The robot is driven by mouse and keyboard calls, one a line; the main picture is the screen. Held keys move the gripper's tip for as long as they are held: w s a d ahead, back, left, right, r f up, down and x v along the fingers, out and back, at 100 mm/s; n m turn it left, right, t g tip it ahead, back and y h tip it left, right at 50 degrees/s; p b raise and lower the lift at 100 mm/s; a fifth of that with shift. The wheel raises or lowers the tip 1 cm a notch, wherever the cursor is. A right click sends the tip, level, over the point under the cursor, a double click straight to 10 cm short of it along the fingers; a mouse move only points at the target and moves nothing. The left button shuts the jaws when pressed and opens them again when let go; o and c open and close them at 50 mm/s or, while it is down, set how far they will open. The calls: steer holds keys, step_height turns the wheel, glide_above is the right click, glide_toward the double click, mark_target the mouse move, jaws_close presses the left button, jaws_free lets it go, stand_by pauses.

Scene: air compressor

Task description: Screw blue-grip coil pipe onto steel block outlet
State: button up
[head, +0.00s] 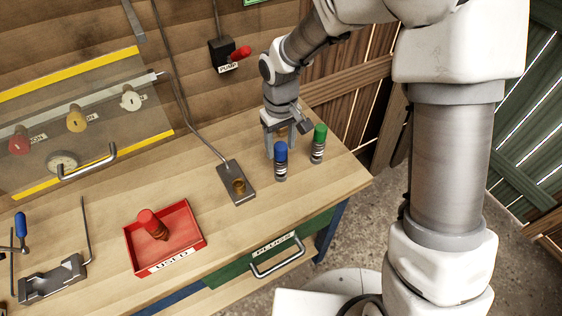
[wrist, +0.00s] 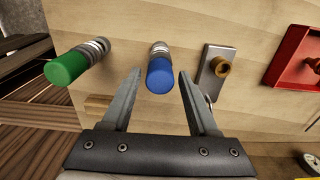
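The blue-grip coil pipe (head: 281,162) stands upright on the bench, with a blue top and a dark, light-banded lower body. It also shows in the wrist view (wrist: 159,72), in line with the gap between my fingers. The steel block (head: 237,183) lies flat to its left, with a brass outlet (head: 239,186) on top; the block is also in the wrist view (wrist: 216,73). My gripper (head: 282,149) is open, one finger toward each side of the blue grip. No contact with the grip is visible, and I cannot tell the exact depth between them.
A green-grip piece (head: 318,144) stands close right of the blue one. A red tray (head: 184,259) labelled USED holds a red-grip coil piece (head: 152,224). A grey pipe runs from the block up the wall. A PLUGS drawer (head: 275,252) is under the bench. A metal bracket (head: 52,280) sits far left.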

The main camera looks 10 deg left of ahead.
jaws_close()
steer(key=shift+r+p, duration=1.6)
steer(key=shift+r, duration=0.65)
